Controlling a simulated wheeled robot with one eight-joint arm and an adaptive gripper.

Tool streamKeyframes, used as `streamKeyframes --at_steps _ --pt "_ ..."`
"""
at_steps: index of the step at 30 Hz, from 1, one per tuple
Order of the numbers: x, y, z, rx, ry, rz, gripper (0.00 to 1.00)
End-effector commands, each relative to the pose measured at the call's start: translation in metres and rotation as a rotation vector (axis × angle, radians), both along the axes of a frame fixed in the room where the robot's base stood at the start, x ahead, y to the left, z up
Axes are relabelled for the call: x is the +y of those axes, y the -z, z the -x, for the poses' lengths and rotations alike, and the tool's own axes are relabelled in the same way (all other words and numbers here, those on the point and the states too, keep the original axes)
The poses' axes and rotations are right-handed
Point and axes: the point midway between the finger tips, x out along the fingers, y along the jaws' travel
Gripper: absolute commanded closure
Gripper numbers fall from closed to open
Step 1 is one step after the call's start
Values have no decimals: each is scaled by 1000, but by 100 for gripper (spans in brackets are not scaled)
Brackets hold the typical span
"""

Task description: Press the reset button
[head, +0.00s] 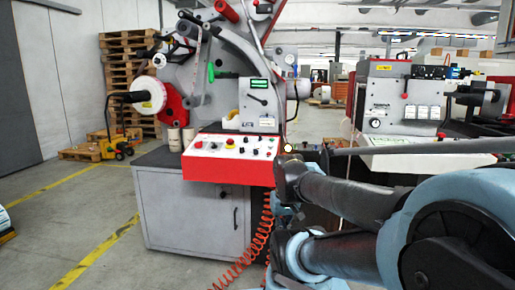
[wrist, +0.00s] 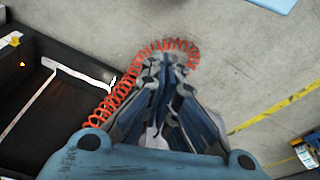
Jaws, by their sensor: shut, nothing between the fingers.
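The label rewinder's control panel (head: 232,158) is a white sloping face on a red box, in the middle of the head view. It bears several small buttons and knobs and a red mushroom knob (head: 230,142) on yellow. The labels are too small to read, so I cannot tell which is the reset button. My arm reaches in from the right, past the panel's right end. My gripper (wrist: 165,62) is shut and empty in the wrist view, pointing down over the floor beside the orange coiled hose. The panel is not in the wrist view.
A second machine (head: 400,105) stands at the right.

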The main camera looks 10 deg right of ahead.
Motion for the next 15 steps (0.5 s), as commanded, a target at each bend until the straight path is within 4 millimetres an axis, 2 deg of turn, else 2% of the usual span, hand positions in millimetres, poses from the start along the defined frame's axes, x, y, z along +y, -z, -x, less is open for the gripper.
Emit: streamKeyframes --at_steps 4,7,11,15 --pt "1 -8 5 -19 1 -4 100" --pt "3 -20 -11 -42 8 -18 100" --pt "8 -46 -48 -98 23 -52 100" --pt "14 -80 -101 -176 48 -97 100"
